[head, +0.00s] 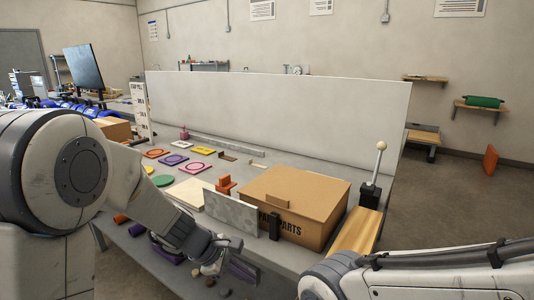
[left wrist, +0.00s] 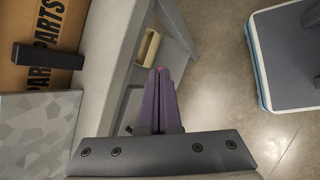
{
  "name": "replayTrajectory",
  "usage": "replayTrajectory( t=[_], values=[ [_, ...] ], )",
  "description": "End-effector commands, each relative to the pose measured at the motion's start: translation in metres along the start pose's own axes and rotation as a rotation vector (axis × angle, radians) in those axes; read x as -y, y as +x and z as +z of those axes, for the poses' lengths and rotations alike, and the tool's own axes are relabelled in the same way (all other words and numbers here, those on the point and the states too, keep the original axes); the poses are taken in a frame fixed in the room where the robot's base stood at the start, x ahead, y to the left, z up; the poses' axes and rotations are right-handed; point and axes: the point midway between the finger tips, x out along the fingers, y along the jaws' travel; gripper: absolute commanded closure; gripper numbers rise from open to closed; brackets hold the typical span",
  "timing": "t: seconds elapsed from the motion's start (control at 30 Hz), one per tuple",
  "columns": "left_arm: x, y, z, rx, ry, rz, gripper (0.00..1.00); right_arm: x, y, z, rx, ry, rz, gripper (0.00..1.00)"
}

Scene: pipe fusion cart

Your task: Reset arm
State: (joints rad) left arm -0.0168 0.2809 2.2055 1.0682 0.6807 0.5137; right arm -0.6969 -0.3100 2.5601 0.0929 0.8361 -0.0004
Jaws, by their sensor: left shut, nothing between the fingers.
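My left arm comes in from the left in the head view. Its left gripper (head: 245,268) hangs low in front of the table's front edge, below the cardboard box. In the left wrist view the purple fingers (left wrist: 160,85) are together, with nothing between them. They point over the space beside the table edge, with the grey floor beyond. My right arm's link crosses the lower right of the head view. The right gripper is out of view.
A cardboard box (head: 295,200) marked PARTS stands on the table behind a grey patterned panel (head: 230,212). A lever with a white knob (head: 381,146) rises at right. Flat coloured pieces (head: 195,167) lie further left. A blue-edged platform (left wrist: 290,60) shows in the left wrist view.

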Motion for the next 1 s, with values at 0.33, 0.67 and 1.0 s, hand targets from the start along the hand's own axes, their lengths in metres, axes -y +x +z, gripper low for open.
replayTrajectory(
  t=[0.33, 0.67, 1.0],
  values=[
    [0.166, -0.04, 0.098, 0.048, 1.308, -0.456, 1.0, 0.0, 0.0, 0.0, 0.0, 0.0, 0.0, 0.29],
    [0.21, -0.092, 0.095, 0.052, 1.946, -0.663, 1.0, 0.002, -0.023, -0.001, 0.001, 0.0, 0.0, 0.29],
    [0.186, -0.147, 0.13, 0.051, 1.935, -0.661, 1.0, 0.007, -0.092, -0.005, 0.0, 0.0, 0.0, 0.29]
  ],
)
